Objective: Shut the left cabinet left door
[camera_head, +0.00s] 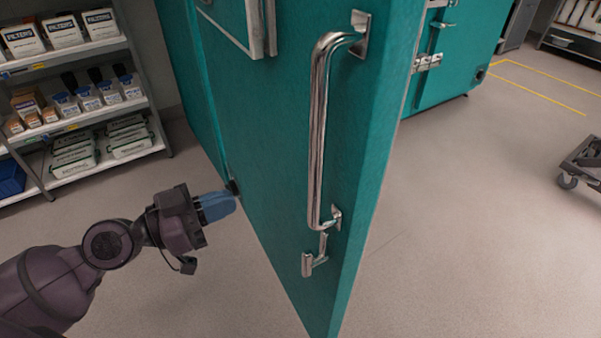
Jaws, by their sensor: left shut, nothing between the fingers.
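The teal cabinet door (275,130) stands open, its free edge jutting toward me in the middle of the head view. A long chrome handle (319,130) runs upright on its face, with a small metal latch (315,257) below it. My left gripper (232,203), with blue fingers, is shut and empty. It is to the left of the door, near the lower part of the face; I cannot tell whether the fingertips touch it. My right gripper is not in view.
A shelf rack (75,110) with boxes and bottles stands at the left. Another teal cabinet (460,50) with metal latches is behind the door. A wheeled cart (580,165) is at the right edge. The floor (470,220) right of the door is clear.

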